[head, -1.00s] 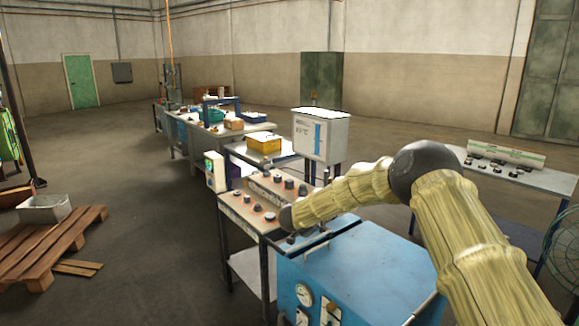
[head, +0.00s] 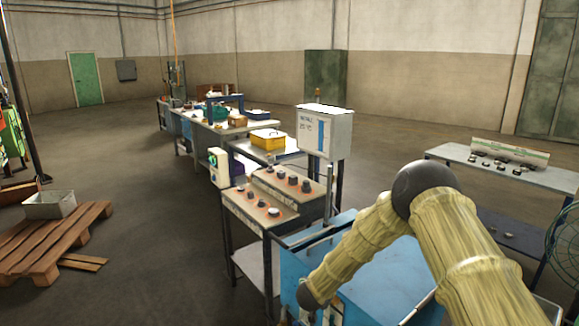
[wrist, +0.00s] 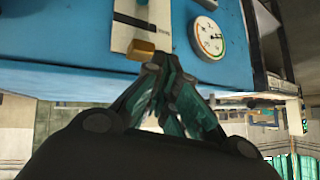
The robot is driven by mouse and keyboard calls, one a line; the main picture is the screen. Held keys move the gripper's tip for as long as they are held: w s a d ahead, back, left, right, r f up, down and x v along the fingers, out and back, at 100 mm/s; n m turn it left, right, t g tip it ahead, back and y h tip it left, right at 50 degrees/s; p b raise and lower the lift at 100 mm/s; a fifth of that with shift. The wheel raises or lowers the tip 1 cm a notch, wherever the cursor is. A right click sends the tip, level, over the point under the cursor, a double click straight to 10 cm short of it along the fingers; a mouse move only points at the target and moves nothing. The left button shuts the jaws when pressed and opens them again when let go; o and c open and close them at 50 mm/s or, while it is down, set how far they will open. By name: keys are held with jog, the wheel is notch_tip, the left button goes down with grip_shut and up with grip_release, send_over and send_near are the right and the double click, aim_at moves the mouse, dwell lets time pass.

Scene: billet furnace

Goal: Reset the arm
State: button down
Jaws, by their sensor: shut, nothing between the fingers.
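My arm, in yellowish ribbed covering with dark joints, reaches from the lower right of the head view over the blue cabinet (head: 375,285). Its far end points down at the cabinet's front. My gripper (wrist: 163,72) shows in the wrist view with its dark, green-sided fingers together and nothing between them. The fingertips are close to the blue cabinet face, just beside a brass-coloured knob (wrist: 141,50) on a pale slotted plate. I cannot tell whether they touch it. A round dial gauge (wrist: 207,38) sits to the right of the fingers. The fingers are hidden in the head view.
A control desk (head: 262,215) with several dark knobs stands left of the cabinet, with a grey box (head: 325,130) behind it. A side table (head: 545,177) stands at the right and a wooden pallet (head: 45,250) at the left. The floor between pallet and desk is clear.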

jog(key=s+d+f+n+g+y, duration=0.15)
jog(key=s+f, duration=0.35)
jog(key=s, duration=0.5)
jog(key=s+d+f+n+g+b, duration=0.15)
jog(key=s+f, duration=0.35)
jog(key=s, duration=0.5)
jog(key=s+d+f+n+g+y, duration=0.1)
jog(key=s+d+f+n, duration=0.15)
jog(key=s+f, duration=0.6)
jog(key=s+d+r+n+g, duration=0.1)
jog(key=s+d+r+g, duration=0.1)
jog(key=s, duration=1.3)
jog(key=s+d+r+n+g+y, duration=0.1)
jog(key=s+d+r+g, duration=0.1)
jog(key=s, duration=1.4)
jog(key=shift+s+d+g, duration=0.25)
jog(key=shift+d+g, duration=0.05)
jog(key=shift+d, duration=0.1)
